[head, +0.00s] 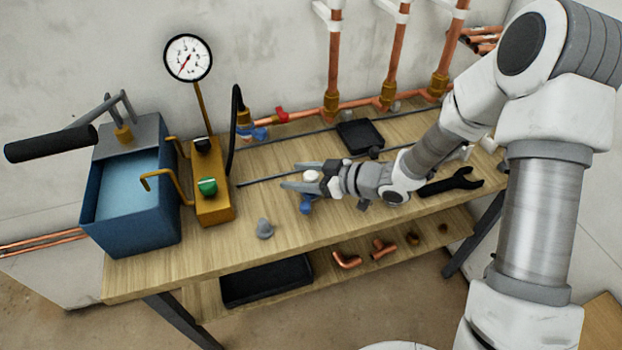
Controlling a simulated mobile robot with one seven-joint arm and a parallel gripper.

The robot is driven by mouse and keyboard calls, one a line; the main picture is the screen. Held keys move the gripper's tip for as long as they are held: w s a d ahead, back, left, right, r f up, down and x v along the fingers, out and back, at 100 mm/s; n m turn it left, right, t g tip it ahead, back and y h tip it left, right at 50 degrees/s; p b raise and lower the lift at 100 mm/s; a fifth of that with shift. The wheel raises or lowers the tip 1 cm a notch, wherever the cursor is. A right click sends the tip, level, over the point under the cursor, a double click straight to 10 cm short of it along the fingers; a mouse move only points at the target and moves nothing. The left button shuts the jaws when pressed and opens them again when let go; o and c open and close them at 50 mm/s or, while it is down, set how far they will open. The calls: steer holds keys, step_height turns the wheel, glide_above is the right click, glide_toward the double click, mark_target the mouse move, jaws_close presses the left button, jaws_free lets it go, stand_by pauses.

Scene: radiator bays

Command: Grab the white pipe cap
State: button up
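A small white rounded piece, which looks like the white pipe cap (311,176), shows between the fingers of my gripper (289,176), close to the palm. My gripper reaches left, low over the middle of the wooden workbench (330,225). Its two grey fingers are spread apart, one on the far side of the white piece and one on the near side. I cannot tell whether either finger touches it. Its underside is hidden. A blue piece (306,204) lies just in front of the near finger.
A grey fitting (264,229) lies front left of the gripper. A blue tank pump (130,205) with a gauge (188,57) stands at the left. A black tray (360,135) and copper pipes (395,60) are behind. A black wrench (450,182) lies right, beside my arm.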

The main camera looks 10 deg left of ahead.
steer(key=c, duration=1)
jaws_close()
steer(key=shift+r, duration=0.1)
